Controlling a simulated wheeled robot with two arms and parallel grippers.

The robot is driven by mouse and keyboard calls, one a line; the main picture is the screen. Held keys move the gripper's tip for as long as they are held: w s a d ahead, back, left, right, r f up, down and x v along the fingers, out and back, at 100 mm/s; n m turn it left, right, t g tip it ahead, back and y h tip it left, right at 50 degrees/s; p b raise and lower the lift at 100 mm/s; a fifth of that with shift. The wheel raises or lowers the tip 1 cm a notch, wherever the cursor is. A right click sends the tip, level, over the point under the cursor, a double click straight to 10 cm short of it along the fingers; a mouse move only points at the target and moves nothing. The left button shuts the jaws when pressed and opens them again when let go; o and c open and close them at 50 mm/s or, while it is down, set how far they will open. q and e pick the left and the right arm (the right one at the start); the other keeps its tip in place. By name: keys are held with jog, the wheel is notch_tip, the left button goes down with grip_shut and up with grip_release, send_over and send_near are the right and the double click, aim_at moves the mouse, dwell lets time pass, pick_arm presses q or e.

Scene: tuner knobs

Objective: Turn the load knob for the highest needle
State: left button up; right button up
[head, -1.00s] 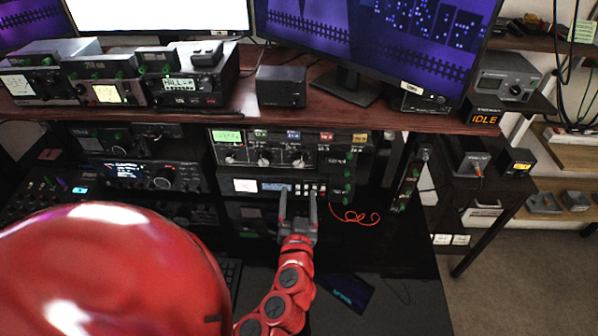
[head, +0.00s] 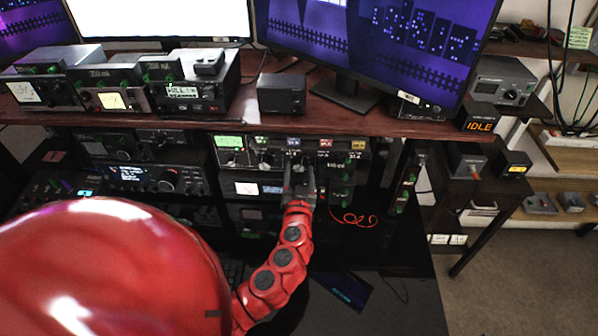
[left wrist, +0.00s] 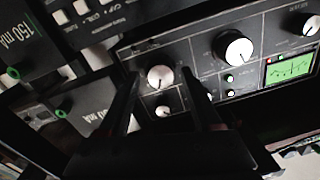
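The tuner (head: 258,167) is a dark box with a green lit meter (head: 229,142) at the left of its front and several white-faced knobs. My left gripper (head: 299,170) is in front of its right side. In the left wrist view the panel is turned over, with the meter (left wrist: 288,68) at the right. There the fingers of the left gripper (left wrist: 160,90) are apart, one on each side of a white knob (left wrist: 160,77), with gaps showing. Another white knob (left wrist: 233,47) is to its right. The knob labels and the needles are too small to read. My right gripper is not in view.
A shelf (head: 200,115) with radios and monitors overhangs the tuner. A second unit (head: 245,188) with a white meter sits below it. A red cable (head: 355,218) lies at the right. A radio (head: 155,178) stands at the left.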

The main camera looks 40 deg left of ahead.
pick_arm(q)
grip_shut()
jog(key=m+b, duration=0.2)
jog(key=shift+f+m, duration=0.1)
jog(key=shift+m, duration=0.2)
jog(key=shift+m+b, duration=0.45)
jog(key=shift+m, duration=1.05)
jog(key=shift+o, duration=1.2)
grip_release()
